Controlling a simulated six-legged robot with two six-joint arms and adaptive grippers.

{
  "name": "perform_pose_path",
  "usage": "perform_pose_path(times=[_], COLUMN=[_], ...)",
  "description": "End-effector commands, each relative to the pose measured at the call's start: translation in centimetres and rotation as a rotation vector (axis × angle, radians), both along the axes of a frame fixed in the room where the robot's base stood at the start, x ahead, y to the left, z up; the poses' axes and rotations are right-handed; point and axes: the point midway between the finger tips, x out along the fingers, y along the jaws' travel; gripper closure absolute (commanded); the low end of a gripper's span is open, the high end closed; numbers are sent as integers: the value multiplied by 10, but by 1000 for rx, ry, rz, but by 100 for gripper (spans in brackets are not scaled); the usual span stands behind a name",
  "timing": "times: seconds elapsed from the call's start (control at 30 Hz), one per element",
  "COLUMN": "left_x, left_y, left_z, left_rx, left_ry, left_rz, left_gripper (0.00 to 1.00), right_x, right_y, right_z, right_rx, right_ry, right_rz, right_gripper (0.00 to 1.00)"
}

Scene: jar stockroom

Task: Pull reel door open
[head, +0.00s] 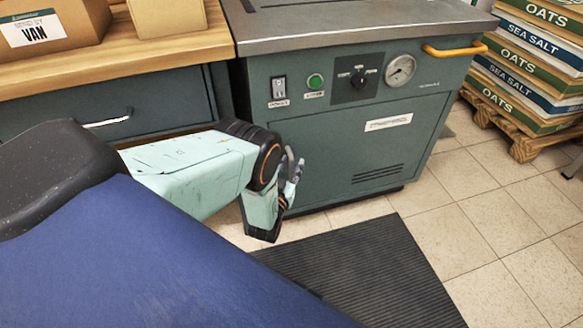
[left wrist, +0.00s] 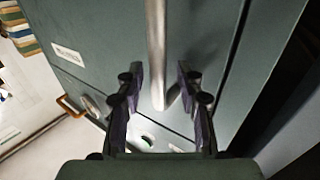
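The dark green machine's front door panel (head: 345,160), which I take to be the reel door, looks shut. It also shows in the left wrist view (left wrist: 115,45). A straight metal bar handle (left wrist: 156,50) stands out from the door there. My left gripper (left wrist: 160,80) is open, with one dark finger on each side of the bar's end and a visible gap on both sides. In the head view my left gripper (head: 291,178) is in front of the door's left part, small and partly hidden by my arm; the handle cannot be made out. My right gripper is not in view.
A wooden-topped bench (head: 150,50) with a drawer handle (head: 107,122) stands left of the machine. An orange rail handle (head: 455,48) juts out at the machine's upper right. A dark ribbed mat (head: 365,275) lies in front. Sacks (head: 530,60) on a pallet stand right.

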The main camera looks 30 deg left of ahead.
Motion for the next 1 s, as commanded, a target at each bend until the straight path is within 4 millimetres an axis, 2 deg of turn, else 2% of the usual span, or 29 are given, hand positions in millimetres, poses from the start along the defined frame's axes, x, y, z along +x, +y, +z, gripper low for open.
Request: perform_pose_path(times=[0.2,0.63,1.0], left_x=[1,1,0], left_y=[-1,-1,-1], left_z=[1,0,0], left_rx=[0,0,0], left_ry=[0,0,0], left_rz=[0,0,1], left_gripper=[65,100,100], right_x=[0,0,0], right_y=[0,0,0], right_z=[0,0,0], right_rx=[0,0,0], right_ry=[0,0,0], right_rz=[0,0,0], right_gripper=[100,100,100])
